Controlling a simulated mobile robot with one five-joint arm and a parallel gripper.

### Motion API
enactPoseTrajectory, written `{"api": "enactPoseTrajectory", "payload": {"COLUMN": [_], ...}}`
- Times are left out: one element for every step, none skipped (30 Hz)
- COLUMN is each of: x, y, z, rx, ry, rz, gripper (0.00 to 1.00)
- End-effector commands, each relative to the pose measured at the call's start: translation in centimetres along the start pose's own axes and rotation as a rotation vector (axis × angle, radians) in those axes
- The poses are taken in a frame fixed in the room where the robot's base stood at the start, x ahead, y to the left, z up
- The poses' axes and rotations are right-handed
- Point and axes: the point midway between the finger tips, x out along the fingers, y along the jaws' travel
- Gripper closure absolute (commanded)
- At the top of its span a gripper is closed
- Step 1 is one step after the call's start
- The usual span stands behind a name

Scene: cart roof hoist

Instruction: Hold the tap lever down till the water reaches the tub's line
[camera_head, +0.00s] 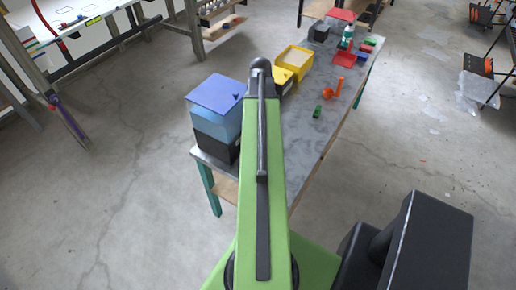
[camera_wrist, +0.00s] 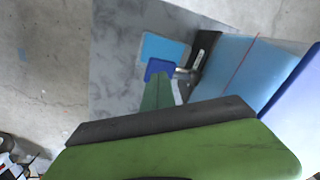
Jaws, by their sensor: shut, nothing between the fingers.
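The dispenser tank, with its blue lid (camera_head: 217,92), translucent blue body and black base, stands at the near left end of the table. It shows at the right of the wrist view (camera_wrist: 225,62), with a thin red line across it. A metal tap (camera_wrist: 185,74) sticks out from its black base. A blue lever (camera_wrist: 160,68) shows beside the tap. A light blue tub-like shape (camera_wrist: 163,48) lies beyond the lever; its line and water level cannot be made out. My gripper (camera_wrist: 157,88) is shut and empty, its tip at the blue lever; contact is unclear. The head view hides it.
The grey table (camera_head: 318,92) carries a yellow bin (camera_head: 294,60), an orange item (camera_head: 335,90), a small green item (camera_head: 318,111) and several things at its far end. Bare concrete floor lies left and right of the table. A white workbench (camera_head: 75,30) stands far left.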

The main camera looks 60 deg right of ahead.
Motion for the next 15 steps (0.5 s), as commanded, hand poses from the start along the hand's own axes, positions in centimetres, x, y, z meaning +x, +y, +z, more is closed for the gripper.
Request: {"api": "enactPoseTrajectory", "payload": {"x": [0.0,0.0,0.0,0.0,0.1,0.1,0.2,0.4,0.6,0.7,0.9,1.1,1.3,1.5,1.7], "y": [0.0,0.0,0.0,0.0,0.0,0.0,0.0,0.0,0.0,0.0,0.0,0.0,0.0,0.0,0.0], "z": [0.0,0.0,0.0,0.0,0.0,0.0,0.0,0.0,0.0,0.0,0.0,0.0,0.0,0.0,0.0], "rx": [0.0,0.0,0.0,0.0,0.0,0.0,0.0,0.0,0.0,0.0,0.001,0.001,0.001,0.001,0.001], "ry": [0.0,0.0,0.0,0.0,0.0,0.0,0.0,0.0,0.0,0.0,0.0,0.0,0.0,0.0,0.0], "rz": [0.0,0.0,0.0,0.0,0.0,0.0,0.0,0.0,0.0,0.0,0.0,0.0,0.0,0.0,0.0], "gripper": [1.0,1.0,1.0,1.0,1.0,1.0,1.0,1.0,1.0,1.0,1.0,1.0,1.0,1.0,1.0]}}
